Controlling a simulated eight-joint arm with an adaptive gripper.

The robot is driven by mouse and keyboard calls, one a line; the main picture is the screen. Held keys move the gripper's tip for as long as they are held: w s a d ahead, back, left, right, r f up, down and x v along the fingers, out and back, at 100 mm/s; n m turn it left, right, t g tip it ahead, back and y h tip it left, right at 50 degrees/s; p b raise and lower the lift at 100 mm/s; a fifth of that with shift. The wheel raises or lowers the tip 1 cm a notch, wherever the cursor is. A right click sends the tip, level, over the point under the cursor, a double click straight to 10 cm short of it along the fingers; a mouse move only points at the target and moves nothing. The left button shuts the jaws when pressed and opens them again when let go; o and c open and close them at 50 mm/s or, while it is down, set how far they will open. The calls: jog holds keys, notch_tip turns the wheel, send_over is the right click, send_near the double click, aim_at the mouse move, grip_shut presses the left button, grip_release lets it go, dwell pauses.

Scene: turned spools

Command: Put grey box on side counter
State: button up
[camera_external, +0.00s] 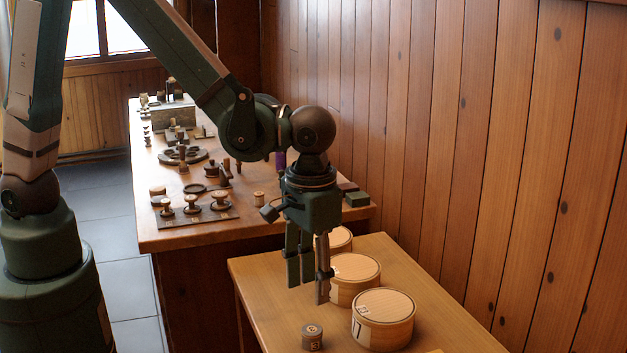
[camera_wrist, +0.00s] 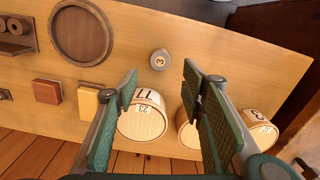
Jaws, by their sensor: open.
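A small grey round box (camera_external: 312,337) with a dark 3 on its side stands on the near light-wood counter (camera_external: 275,285). In the wrist view the grey box (camera_wrist: 159,60) shows its top, in the gap between my fingers and beyond their tips. My gripper (camera_external: 307,287) is open and empty, pointing down above the near counter. It also shows in the wrist view (camera_wrist: 165,88), one finger on each side. A second, longer counter (camera_external: 190,238) stands behind, with many wooden pieces on it. The frames do not label which counter is the side counter.
Pale round lidded boxes (camera_external: 383,318) stand in a row along the wall side, close to my gripper. The wrist view shows a brown round tray (camera_wrist: 82,32), a red-brown block (camera_wrist: 47,91) and a yellow block (camera_wrist: 88,102). A plank wall (camera_external: 480,150) bounds the right.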

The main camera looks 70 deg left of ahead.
jog(key=s+a+r+m+t, duration=0.15)
jog(key=s+a+r, duration=0.25)
jog(key=a+r, duration=0.65)
jog(key=s+a+r+t, duration=0.3)
jog(key=a+r, duration=0.4)
jog(key=a, duration=0.6)
jog(key=s+a+r+t, duration=0.2)
jog(key=s+a, duration=0.4)
jog(key=a, duration=0.1)
jog(key=shift+s+a+m+t, duration=0.25)
jog(key=shift+s+m+t, duration=0.05)
jog(key=shift+m+t, duration=0.05)
